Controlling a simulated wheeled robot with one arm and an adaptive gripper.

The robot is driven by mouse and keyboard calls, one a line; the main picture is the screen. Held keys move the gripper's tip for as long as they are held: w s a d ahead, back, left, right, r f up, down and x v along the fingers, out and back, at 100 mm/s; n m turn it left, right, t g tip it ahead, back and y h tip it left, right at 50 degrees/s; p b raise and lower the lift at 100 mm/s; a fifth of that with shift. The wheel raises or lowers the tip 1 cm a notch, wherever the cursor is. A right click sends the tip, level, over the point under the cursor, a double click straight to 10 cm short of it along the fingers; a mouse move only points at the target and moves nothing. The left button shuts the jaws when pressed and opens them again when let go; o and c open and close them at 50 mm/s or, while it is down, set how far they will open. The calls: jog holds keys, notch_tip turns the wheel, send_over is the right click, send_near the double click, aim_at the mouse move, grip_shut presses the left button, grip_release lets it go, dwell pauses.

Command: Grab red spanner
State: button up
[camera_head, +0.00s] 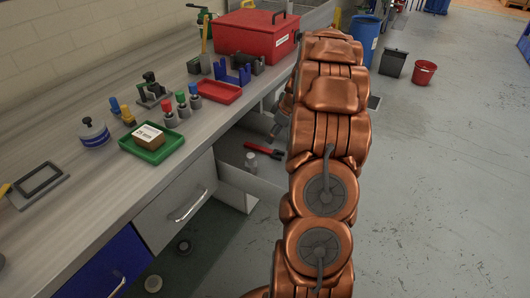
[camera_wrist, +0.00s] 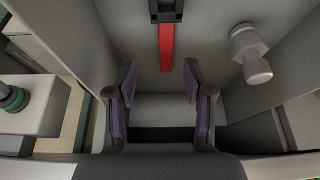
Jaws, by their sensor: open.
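The red spanner (camera_head: 262,149) lies on the grey surface of an opened compartment under the bench, in the head view. It has a red handle and a dark head. In the wrist view the red spanner (camera_wrist: 166,46) lies ahead of my gripper (camera_wrist: 158,85), its dark head at the top edge and its red handle pointing down between the two fingers. In the head view my arm hides much of the area right of the compartment.
A metal fitting (camera_wrist: 250,52) lies right of the spanner in the wrist view; it also shows in the head view (camera_head: 251,162). Compartment walls (camera_wrist: 78,35) stand close on both sides. The bench (camera_head: 150,95) above holds a red toolbox (camera_head: 258,38) and trays.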

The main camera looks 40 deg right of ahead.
aim_at(265, 149)
jog(key=shift+s+a+p+x, duration=0.15)
jog(key=shift+a+p+x, duration=0.1)
jog(key=shift+x, duration=1.55)
jog(key=shift+s+a+p+x, duration=0.1)
jog(key=shift+p+x, duration=0.15)
jog(key=shift+x, duration=1.5)
grip_shut()
